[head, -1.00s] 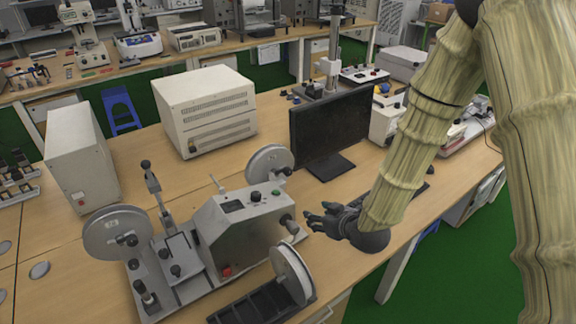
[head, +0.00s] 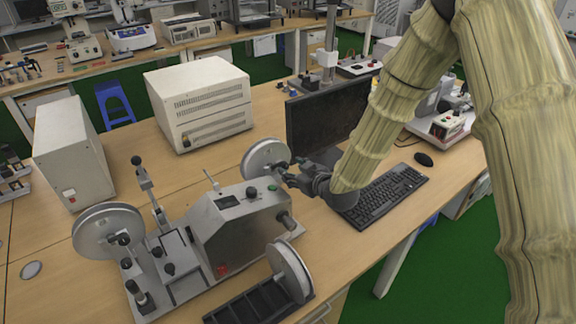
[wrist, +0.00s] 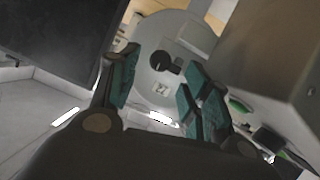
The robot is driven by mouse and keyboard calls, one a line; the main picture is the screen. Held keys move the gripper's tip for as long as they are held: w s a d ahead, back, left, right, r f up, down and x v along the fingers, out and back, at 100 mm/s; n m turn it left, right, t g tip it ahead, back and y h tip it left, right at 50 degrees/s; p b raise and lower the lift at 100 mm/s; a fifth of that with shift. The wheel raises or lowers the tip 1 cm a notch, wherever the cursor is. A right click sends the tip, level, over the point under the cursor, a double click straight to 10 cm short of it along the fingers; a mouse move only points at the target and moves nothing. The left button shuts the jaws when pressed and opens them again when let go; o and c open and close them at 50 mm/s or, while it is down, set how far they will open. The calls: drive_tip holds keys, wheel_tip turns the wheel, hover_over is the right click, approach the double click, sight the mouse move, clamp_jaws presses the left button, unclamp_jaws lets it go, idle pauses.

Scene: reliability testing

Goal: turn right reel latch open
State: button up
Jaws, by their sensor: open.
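The right reel (head: 262,155) is a grey disc at the right rear of the taping machine (head: 235,230). In the wrist view the reel (wrist: 150,85) faces me, with its dark latch knob (wrist: 166,66) at the centre. My gripper (head: 288,175) is in front of the reel's hub in the head view, and its fingers hide the latch there. In the wrist view my gripper (wrist: 162,88) is open, with teal pads left and right, and the latch shows between and beyond them. I see no contact with the latch.
A black monitor (head: 328,118) stands just behind and right of the reel, close to my gripper. A keyboard (head: 385,197) lies below my forearm. The left reel (head: 100,232) and a lower front reel (head: 288,270) are on the machine's other sides.

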sight(286, 167)
drive_tip(key=shift+p+x, duration=0.55)
drive_tip(key=shift+x, duration=1.6)
drive_tip(key=c, duration=1)
